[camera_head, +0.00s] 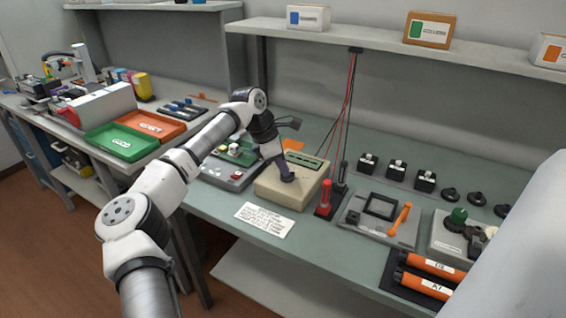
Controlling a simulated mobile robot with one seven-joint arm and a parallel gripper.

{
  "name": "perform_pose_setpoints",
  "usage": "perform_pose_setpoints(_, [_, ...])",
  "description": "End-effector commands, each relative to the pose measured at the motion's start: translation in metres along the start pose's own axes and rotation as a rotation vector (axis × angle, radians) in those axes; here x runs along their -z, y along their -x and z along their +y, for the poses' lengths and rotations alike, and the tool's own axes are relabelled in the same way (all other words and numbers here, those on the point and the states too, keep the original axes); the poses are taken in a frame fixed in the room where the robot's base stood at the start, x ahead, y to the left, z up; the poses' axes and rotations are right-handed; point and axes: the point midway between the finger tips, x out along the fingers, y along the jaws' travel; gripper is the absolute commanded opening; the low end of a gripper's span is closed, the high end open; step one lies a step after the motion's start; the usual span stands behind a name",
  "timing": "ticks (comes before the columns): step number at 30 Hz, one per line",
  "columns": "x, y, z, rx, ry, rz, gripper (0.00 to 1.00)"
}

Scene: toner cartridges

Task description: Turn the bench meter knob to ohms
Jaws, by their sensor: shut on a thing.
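The bench meter (288,196) is a beige box with a dark strip along its back edge, standing on the grey-green bench. Its dark knob (288,179) shows on its top, mostly hidden under my gripper. My gripper (285,174) comes down onto the meter's top from behind and to the left, tilted. It is shut on the knob. The knob's markings and its pointing direction are too small to tell.
A red probe in a stand (325,197) is close on the meter's right, with red and black leads hanging behind. A white printed card (264,219) lies in front. A grey panel with buttons (228,172) is on the left. A fixture with an orange handle (380,222) stands further right.

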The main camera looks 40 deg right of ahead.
Motion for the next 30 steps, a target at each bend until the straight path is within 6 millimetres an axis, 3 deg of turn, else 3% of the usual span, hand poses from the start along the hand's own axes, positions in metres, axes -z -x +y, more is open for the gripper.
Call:
perform_pose_setpoints(9, [-0.0009, 0.0021, 0.0026, 0.038, -0.104, -0.001, 0.0])
perform_pose_setpoints(25, [-0.0008, 0.0014, 0.0024, 0.046, -0.124, 0.0, 0.0])
perform_pose_setpoints(26, [-0.0008, 0.0014, 0.0024, 0.046, -0.124, 0.0, 0.13])
perform_pose_setpoints(30, [-0.0006, 0.0009, 0.0022, 0.047, -0.123, 0.0, 0.31])
